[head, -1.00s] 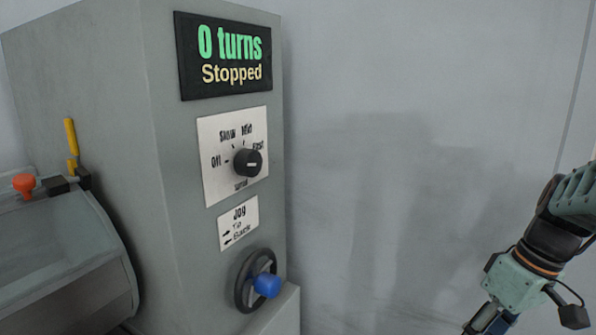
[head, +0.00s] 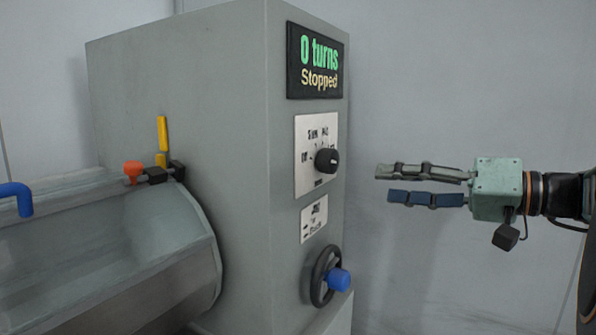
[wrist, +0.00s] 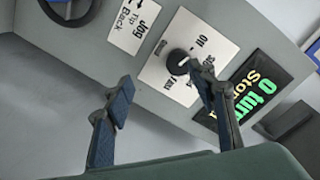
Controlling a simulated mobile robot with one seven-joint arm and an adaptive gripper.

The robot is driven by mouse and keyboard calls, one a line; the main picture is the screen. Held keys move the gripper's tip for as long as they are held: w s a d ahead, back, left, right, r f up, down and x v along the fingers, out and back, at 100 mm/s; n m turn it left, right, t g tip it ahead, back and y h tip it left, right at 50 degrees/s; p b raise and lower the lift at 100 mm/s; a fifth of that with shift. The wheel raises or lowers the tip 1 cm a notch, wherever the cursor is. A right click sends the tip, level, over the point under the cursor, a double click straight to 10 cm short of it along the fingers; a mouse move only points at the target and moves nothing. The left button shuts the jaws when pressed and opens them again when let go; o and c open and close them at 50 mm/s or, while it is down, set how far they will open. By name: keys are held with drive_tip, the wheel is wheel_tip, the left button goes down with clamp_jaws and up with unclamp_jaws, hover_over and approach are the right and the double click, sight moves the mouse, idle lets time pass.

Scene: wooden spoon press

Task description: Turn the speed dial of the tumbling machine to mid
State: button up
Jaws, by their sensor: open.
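The tumbling machine is a tall grey cabinet (head: 215,120) with a drum at its left. Its speed dial (head: 326,161) is a round black knob on a white plate (head: 303,180) with small labels around it. A pale mark shows on the knob's right side, but I cannot tell which label it points to. The display (head: 318,62) reads "0 turns, Stopped". My gripper (head: 383,184) is open and empty, right of the dial and clear of it, fingers pointing left. In the wrist view the dial (wrist: 178,62) shows beyond and between the fingertips (wrist: 160,84), near the upper finger.
Below the dial are a jog label plate (head: 314,218) and a black handwheel with a blue knob (head: 339,279). The drum (head: 130,250) has an orange knob (head: 133,171), and a yellow lever (head: 162,135) stands behind it. Space between gripper and panel is free.

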sight(336, 162)
drive_tip(key=shift+t+y, duration=0.4)
drive_tip(key=shift+y, duration=0.1)
drive_tip(key=x, duration=0.3)
drive_tip(key=r+b+x, duration=0.1)
drive_tip(key=x, duration=0.3)
drive_tip(key=r+x, duration=0.1)
drive_tip(key=x, duration=0.3)
drive_tip(key=shift+s+a+r, duration=0.2)
drive_tip(key=shift+a+r, duration=0.05)
drive_tip(key=shift+a, duration=0.05)
drive_tip(key=c, duration=1.2)
drive_tip(key=shift+o, duration=0.2)
